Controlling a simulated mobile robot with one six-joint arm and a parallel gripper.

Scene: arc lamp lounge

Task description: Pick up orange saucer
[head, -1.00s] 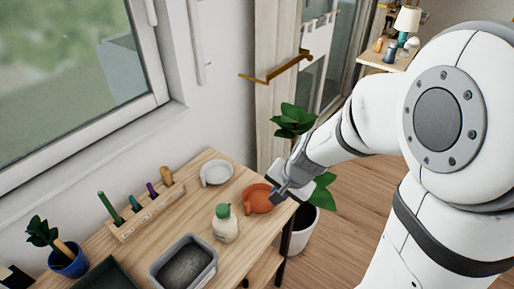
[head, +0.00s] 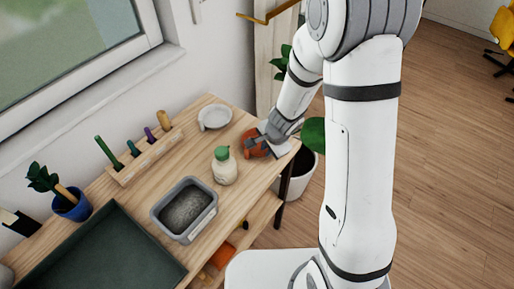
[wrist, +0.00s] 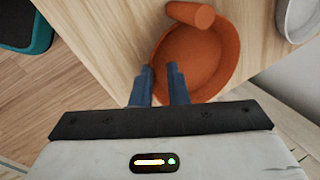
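The orange saucer (head: 252,150) sits near the right end of the wooden table (head: 190,165). It is round and shallow with a stubby handle, clearer in the wrist view (wrist: 205,60). My gripper (head: 262,139) is at the saucer, partly covering it in the head view. In the wrist view my gripper (wrist: 160,75) has two blue-grey fingers with a gap between them. The fingertips are at the saucer's near left edge, the right one over the saucer and the left one by its rim. Whether they touch it I cannot tell.
A white saucer (head: 215,117) lies behind the orange one. A green-capped jar (head: 224,170) and a grey bin (head: 185,209) stand to the left. A wooden rack (head: 146,158) is along the wall. A potted plant (head: 297,180) stands beyond the table's right end.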

